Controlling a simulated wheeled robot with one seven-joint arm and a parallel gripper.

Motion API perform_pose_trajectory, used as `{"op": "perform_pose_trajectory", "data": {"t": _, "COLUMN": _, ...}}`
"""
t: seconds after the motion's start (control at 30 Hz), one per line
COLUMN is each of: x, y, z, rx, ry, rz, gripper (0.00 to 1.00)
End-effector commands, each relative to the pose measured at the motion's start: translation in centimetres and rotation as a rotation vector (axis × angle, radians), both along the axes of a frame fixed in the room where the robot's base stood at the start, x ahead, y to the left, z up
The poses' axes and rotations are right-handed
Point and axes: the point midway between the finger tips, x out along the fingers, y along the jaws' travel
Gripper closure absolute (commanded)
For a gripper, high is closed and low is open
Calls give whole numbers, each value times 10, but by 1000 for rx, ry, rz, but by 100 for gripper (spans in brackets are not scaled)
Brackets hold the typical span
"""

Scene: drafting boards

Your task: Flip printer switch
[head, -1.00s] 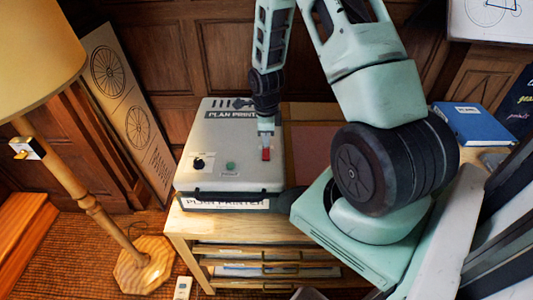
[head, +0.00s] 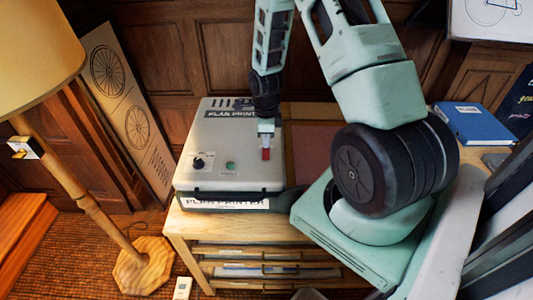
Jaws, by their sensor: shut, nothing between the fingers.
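The plan printer (head: 225,145) is a pale grey box with a dark base, standing on a wooden drawer cabinet. Its top carries a black knob (head: 198,162) and a small green button (head: 230,166). A small red part (head: 266,155) shows at the printer's right side, directly under my gripper (head: 266,142). I cannot tell whether this red part is the switch or belongs to my fingertips. My gripper points down over the right part of the printer and is shut and empty. Contact cannot be made out.
The wooden cabinet (head: 200,228) has several drawers with sheets in them. A floor lamp (head: 100,213) stands at the left. A drawing panel (head: 125,110) leans on the wall behind. A blue binder (head: 473,122) lies at the right, beyond my arm.

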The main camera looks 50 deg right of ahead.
Motion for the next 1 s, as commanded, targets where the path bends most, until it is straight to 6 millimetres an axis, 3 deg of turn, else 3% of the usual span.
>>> {"op": "perform_pose_trajectory", "data": {"t": 0.73, "x": 0, "y": 0, "z": -11, "rx": 0, "ry": 0, "rz": 0, "gripper": 100}}
{"op": "perform_pose_trajectory", "data": {"t": 1.0, "x": 0, "y": 0, "z": 5, "rx": 0, "ry": 0, "rz": 1, "gripper": 100}}
